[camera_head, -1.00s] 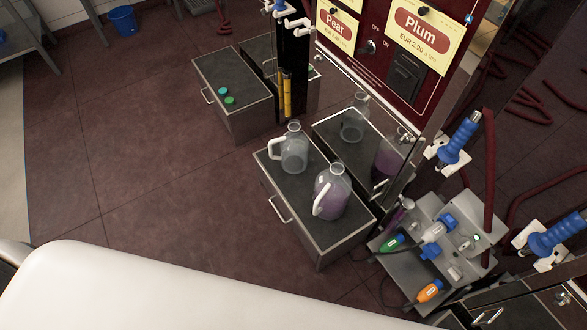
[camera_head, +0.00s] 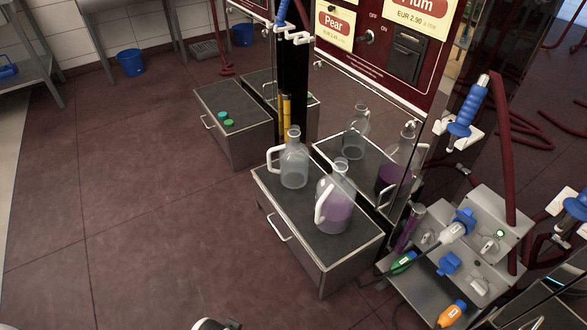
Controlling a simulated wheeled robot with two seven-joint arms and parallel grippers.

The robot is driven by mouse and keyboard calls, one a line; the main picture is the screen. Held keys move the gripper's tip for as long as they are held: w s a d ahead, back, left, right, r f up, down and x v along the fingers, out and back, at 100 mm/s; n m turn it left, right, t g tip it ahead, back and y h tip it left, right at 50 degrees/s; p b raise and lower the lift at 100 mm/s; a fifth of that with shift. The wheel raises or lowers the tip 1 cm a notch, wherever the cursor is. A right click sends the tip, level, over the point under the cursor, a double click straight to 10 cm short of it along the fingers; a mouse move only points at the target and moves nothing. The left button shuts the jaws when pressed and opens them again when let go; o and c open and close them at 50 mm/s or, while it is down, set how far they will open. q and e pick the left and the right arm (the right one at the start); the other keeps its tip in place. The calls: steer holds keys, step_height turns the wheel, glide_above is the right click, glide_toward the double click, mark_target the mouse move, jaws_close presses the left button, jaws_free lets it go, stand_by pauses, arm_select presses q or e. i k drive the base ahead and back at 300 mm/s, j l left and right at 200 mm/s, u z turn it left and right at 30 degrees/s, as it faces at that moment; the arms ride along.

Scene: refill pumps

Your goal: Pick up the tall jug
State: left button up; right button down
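Two clear jugs with white handles stand upright on a grey metal box with a dark top. The empty-looking jug (camera_head: 294,166) is at the back left, with a narrower body and its handle to the left. The other jug (camera_head: 338,207), at the front right, has a rounded body and holds purple liquid. From this angle I cannot tell for sure which jug is the taller.
The box (camera_head: 322,273) stands against a shiny panel (camera_head: 330,85) that mirrors the jugs. A smaller box (camera_head: 236,142) with green caps is further back. A metal stand (camera_head: 430,290) with coloured nozzles is at the right. The floor (camera_head: 150,220) at the left is clear.

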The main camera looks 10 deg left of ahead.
mark_target(336, 192)
steer(key=i+j+z, duration=0.2)
steer(key=i, duration=0.75)
steer(key=l, duration=0.1)
